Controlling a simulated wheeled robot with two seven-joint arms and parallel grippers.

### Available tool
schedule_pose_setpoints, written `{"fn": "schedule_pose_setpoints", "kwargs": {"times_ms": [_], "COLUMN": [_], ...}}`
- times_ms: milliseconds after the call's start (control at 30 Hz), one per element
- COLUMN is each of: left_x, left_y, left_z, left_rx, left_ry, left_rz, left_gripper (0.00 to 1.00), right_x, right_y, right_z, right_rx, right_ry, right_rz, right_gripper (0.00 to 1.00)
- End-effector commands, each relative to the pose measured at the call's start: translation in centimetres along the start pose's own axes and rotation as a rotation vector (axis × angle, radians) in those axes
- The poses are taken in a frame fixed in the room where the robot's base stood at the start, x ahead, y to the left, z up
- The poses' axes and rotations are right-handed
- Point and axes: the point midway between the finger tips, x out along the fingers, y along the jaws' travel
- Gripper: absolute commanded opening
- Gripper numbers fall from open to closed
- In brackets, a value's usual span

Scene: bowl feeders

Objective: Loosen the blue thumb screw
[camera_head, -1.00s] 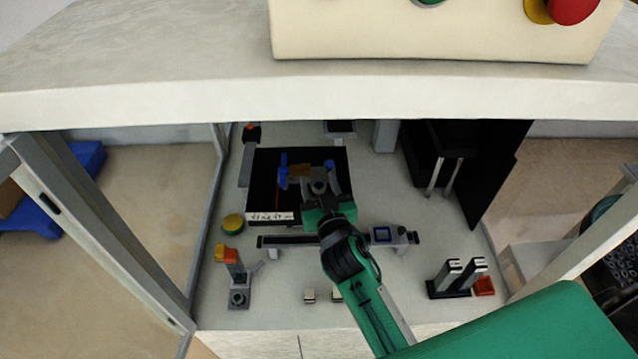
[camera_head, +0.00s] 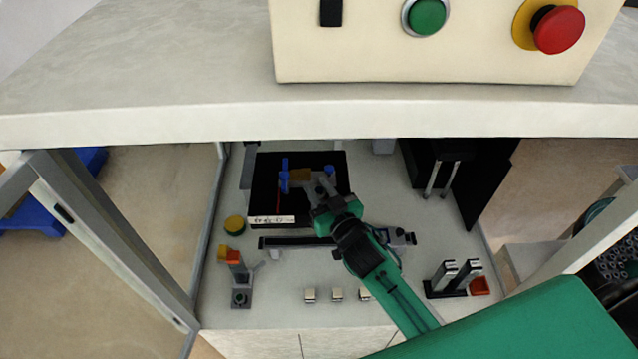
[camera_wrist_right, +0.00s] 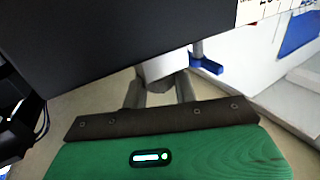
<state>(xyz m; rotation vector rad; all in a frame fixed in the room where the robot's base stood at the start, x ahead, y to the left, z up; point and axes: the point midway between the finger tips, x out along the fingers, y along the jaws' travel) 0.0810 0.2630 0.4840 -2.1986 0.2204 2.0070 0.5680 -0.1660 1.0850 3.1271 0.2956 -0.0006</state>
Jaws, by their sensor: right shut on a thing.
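My right gripper (camera_head: 324,186) reaches into the cabinet from the lower right, over the black plate's right part. It is shut on a small grey part, which also shows between the fingers in the right wrist view (camera_wrist_right: 158,70). A blue knob (camera_head: 329,170) stands just beyond the fingertips, and a taller blue piece (camera_head: 284,176) stands to their left, by a brown block (camera_head: 300,174). I cannot tell which blue piece is the thumb screw. A blue T-shaped piece (camera_wrist_right: 206,62) is right of the fingers in the wrist view, apart from them. My left gripper is out of view.
The black plate (camera_head: 265,195) carries these parts. A dark rail (camera_head: 290,242) crosses in front of it. The cabinet's top edge (camera_head: 230,130) overhangs the work area.

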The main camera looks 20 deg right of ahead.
Motion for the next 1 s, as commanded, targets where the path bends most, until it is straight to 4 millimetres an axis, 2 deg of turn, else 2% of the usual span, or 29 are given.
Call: {"fn": "schedule_pose_setpoints", "kwargs": {"times_ms": [33, 100, 400, 1000], "left_x": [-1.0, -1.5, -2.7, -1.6], "left_y": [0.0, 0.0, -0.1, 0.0], "left_z": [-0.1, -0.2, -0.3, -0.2], "left_rx": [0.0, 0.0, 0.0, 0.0], "left_ry": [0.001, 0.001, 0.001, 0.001], "left_rz": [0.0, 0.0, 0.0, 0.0], "left_gripper": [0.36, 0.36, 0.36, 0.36], "right_x": [0.0, 0.0, 0.1, 0.2], "right_y": [0.2, 0.2, 0.3, 0.4], "right_z": [-0.5, -0.4, -0.2, 0.0], "right_rx": [-0.008, -0.007, -0.009, -0.008], "right_ry": [-0.003, -0.002, -0.001, 0.002], "right_rz": [-0.039, -0.094, -0.327, -0.767], "right_gripper": [0.06, 0.06, 0.06, 0.06]}}
